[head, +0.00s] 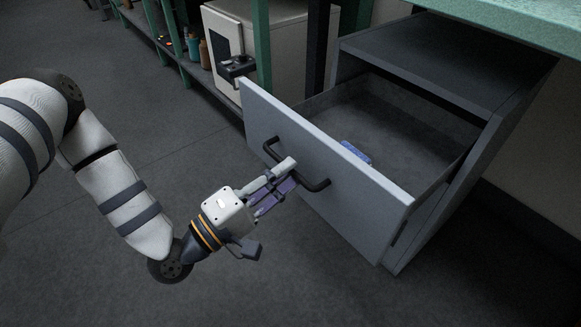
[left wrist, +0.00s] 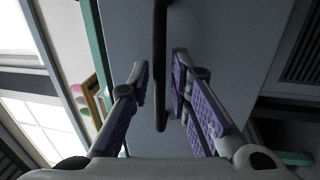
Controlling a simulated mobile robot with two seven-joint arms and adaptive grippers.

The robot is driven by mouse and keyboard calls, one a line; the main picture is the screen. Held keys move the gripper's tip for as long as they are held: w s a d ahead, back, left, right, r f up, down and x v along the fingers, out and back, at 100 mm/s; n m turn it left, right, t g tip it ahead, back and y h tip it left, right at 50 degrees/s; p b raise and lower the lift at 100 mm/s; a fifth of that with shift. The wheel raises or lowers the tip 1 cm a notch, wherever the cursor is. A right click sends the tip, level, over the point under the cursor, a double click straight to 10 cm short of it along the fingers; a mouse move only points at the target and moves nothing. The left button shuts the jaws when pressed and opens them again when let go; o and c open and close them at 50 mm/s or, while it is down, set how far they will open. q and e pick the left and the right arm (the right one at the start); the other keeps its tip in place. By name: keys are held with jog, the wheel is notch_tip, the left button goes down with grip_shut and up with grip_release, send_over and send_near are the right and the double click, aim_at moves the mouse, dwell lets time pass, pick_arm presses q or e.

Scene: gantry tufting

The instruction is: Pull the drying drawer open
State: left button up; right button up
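The drying drawer (head: 335,165) is pulled well out of its grey cabinet (head: 440,60), and its inside shows. A black bar handle (head: 315,185) is on its pale front panel. My left gripper (head: 287,173) is at the middle of the handle. In the left wrist view, the handle (left wrist: 160,60) runs between the two purple-padded fingers (left wrist: 160,70), with a narrow gap on each side. The fingers look open around the bar, not closed on it. Part of the handle is hidden behind the fingers in the head view. My right gripper is not in view.
A blue object (head: 355,152) lies inside the drawer behind the front panel. A green-edged bench top (head: 520,22) is above the cabinet. A pale machine (head: 290,45) and a shelf with bottles (head: 204,52) stand behind. The floor (head: 130,270) in front is clear.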

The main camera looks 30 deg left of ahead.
pick_arm(q)
jog(key=v, duration=1)
jog(key=shift+s, duration=0.2)
jog(key=shift+r, duration=0.1)
